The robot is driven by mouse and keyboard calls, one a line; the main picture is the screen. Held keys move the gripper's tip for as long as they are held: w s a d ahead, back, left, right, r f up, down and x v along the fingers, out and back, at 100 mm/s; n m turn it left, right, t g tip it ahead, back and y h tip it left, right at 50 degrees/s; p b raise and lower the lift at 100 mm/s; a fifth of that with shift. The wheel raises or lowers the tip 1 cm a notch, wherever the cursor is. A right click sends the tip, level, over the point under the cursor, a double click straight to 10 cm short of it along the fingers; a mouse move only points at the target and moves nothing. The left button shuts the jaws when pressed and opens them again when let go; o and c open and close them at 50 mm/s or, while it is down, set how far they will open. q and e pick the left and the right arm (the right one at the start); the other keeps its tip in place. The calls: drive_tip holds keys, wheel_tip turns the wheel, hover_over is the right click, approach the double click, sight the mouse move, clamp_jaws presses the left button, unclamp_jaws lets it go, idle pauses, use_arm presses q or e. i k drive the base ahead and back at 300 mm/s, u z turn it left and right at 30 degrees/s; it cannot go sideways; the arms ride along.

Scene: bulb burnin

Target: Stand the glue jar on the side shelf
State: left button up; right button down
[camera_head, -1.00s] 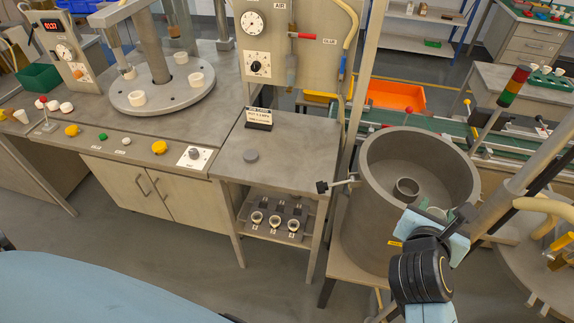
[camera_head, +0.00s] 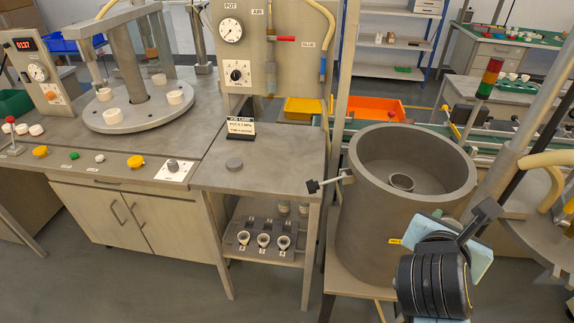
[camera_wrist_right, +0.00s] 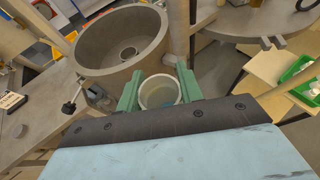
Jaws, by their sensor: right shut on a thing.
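My right gripper (camera_head: 438,215) is in front of the large grey tank, at the lower right of the head view. In the right wrist view its green fingers (camera_wrist_right: 159,84) are shut on the glue jar (camera_wrist_right: 160,93), a pale round jar with an open top, seen from above. The jar is mostly hidden behind the gripper in the head view. The side stand has a lower shelf (camera_head: 238,251) with several small white-rimmed cups in a holder; jars stand behind them, under the top. I cannot tell which surface is the side shelf. My left gripper is out of view.
The grey tank (camera_head: 372,215) stands between the gripper and the side stand. A clamp handle (camera_head: 322,184) sticks out from its left side. The stand's top (camera_head: 265,168) carries a job card (camera_head: 241,128) and a grey puck (camera_head: 234,164), with free room around them.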

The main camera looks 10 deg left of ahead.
sight(271, 171)
drive_tip(key=u, duration=0.15)
drive_tip(key=k, duration=0.35)
drive_tip(key=u, duration=1.3)
drive_tip(key=i, duration=1.15)
drive_tip(key=z, duration=0.7)
drive_tip(key=i, duration=0.75)
drive_tip(key=z, duration=0.7)
